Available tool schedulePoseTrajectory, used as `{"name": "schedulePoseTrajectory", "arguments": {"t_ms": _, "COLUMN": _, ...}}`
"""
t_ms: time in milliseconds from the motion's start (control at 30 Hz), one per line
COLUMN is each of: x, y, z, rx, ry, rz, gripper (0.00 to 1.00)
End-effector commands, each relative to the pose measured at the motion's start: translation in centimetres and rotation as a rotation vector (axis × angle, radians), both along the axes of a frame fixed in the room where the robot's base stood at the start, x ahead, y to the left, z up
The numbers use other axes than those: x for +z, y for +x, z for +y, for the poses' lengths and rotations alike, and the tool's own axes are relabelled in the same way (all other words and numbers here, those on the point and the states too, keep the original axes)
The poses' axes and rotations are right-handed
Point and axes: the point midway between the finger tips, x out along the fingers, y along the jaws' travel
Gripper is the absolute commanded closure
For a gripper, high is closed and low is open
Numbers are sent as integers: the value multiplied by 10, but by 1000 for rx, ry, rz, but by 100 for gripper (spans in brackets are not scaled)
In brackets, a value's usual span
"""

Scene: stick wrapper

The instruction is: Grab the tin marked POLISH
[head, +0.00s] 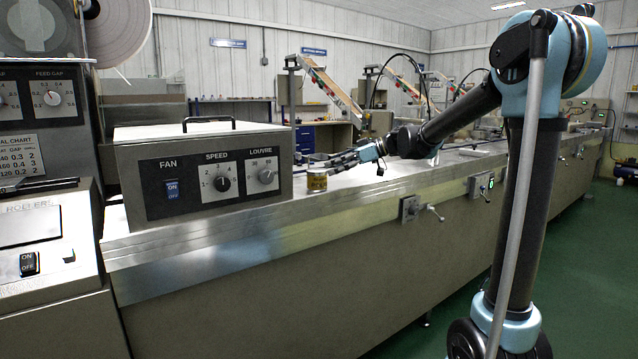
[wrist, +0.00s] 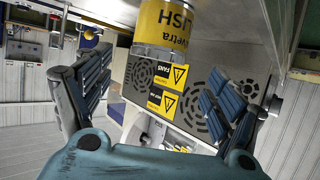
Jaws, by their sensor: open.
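A small tin (head: 317,183) with a yellow-brown label stands on the metal counter, just right of the grey fan control box. In the wrist view the tin (wrist: 165,28) is at the top centre, cut off by the frame edge. Whether a finger touches the tin cannot be told.
The fan control box (head: 215,172) stands close to the left of the tin. Its vented side (wrist: 190,80) with yellow warning stickers fills the wrist view's middle. The counter's (head: 400,185) front edge carries clamp handles (head: 425,210). Counter space right of the tin lies under my arm.

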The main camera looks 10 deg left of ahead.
Motion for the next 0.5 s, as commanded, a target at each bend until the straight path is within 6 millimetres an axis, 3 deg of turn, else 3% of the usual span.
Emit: {"name": "schedulePoseTrajectory", "arguments": {"t_ms": 500, "x": -18, "y": 2, "z": 35, "rx": 2, "ry": 0, "rz": 0, "gripper": 15}}
